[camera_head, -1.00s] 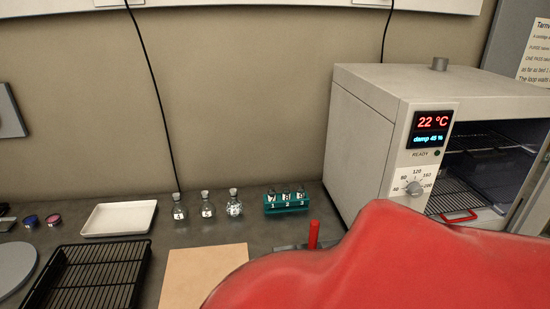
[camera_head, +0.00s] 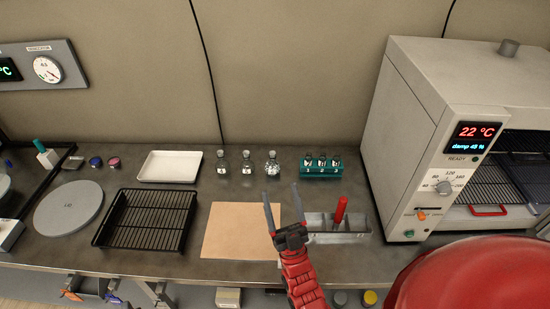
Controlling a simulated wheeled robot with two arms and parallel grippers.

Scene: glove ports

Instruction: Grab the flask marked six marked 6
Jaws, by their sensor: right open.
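My left gripper is not in view.
A tan mat (camera_head: 235,232) lies in front of the flasks. A metal trough (camera_head: 325,238) with a red handle stands right of my gripper. A white tray (camera_head: 170,166) and black wire rack (camera_head: 147,222) lie left. An open oven (camera_head: 425,130) stands right.

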